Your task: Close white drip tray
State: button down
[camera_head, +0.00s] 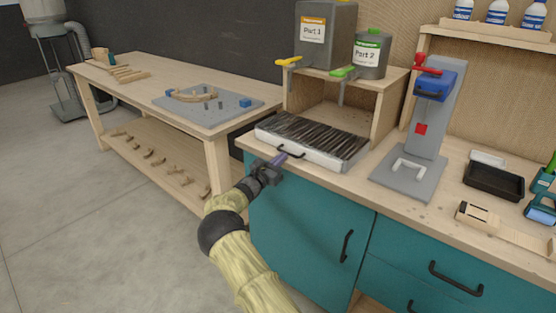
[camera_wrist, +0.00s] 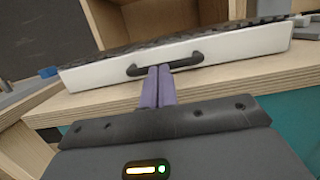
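The white drip tray (camera_head: 325,157) sits on the workbench under the wooden dispenser shelf, with a dark ribbed top and a black handle on its white front. It sticks out in front of the shelf. In the wrist view its white front (camera_wrist: 225,48) spans the picture. The black handle (camera_wrist: 185,62) is right ahead of my gripper (camera_wrist: 158,72). My gripper's two purple fingers are together, with their tips at or just under the handle's middle. I cannot tell whether they touch it. In the head view my gripper (camera_head: 280,158) is at the tray's front left.
The wooden shelf (camera_head: 385,98) behind the tray holds a grey Part 1 container (camera_head: 325,35) and a Part 2 can (camera_head: 371,55). A grey press stand (camera_head: 420,135) is right of the tray. Teal cabinet doors (camera_head: 300,230) lie below the bench edge. A second table stands left.

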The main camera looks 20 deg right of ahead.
jog(key=v, duration=1.4)
jog(key=shift+w, duration=0.1)
